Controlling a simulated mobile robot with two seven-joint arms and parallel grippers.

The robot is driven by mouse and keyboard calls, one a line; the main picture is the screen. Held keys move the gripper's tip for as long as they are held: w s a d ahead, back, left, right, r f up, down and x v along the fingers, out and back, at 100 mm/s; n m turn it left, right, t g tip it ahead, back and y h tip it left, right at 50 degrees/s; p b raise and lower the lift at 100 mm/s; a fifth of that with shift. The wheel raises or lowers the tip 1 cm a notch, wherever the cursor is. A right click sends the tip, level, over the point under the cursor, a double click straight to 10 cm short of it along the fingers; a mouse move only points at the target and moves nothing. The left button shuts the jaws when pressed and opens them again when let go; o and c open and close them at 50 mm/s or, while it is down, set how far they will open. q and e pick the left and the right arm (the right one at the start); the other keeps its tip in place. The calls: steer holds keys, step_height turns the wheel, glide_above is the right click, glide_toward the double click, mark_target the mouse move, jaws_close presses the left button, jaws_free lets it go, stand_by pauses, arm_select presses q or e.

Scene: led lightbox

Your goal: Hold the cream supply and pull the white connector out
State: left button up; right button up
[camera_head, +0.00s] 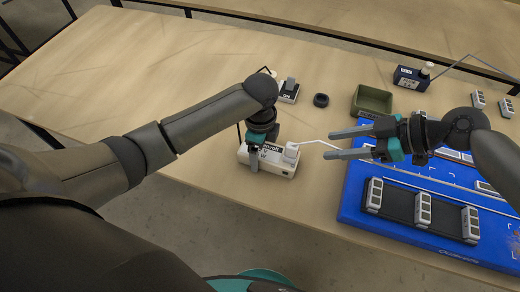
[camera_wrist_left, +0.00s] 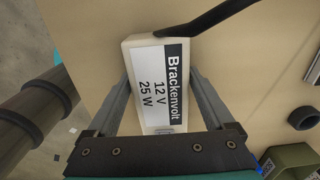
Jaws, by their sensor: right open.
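The cream supply (camera_head: 283,168) lies on the table, with a black-and-white label reading Brackenvolt 12 V 25 W in the left wrist view (camera_wrist_left: 157,85). My left gripper (camera_head: 255,160) points down over it. In the left wrist view its fingers (camera_wrist_left: 160,90) lie along both long sides of the supply and appear to touch it. The white connector (camera_head: 291,150) sits at the supply's right end, with a white cable running right from it. My right gripper (camera_head: 329,145) is open, to the right of the connector and apart from it, its fingers pointing left toward it.
A blue board (camera_head: 350,205) with a dark panel and white modules lies at right. Behind are an olive tray (camera_head: 372,101), a black ring (camera_head: 321,100), a white-and-black block (camera_head: 289,92) and a dark blue box (camera_head: 410,78). The table's left side is clear.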

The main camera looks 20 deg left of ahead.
arm_select(q)
jaws_close()
stand_by(0.5)
steer(key=shift+c, duration=1.2)
jaws_free()
steer(key=c, duration=0.9)
arm_select(e)
steer(key=shift+o, duration=0.2)
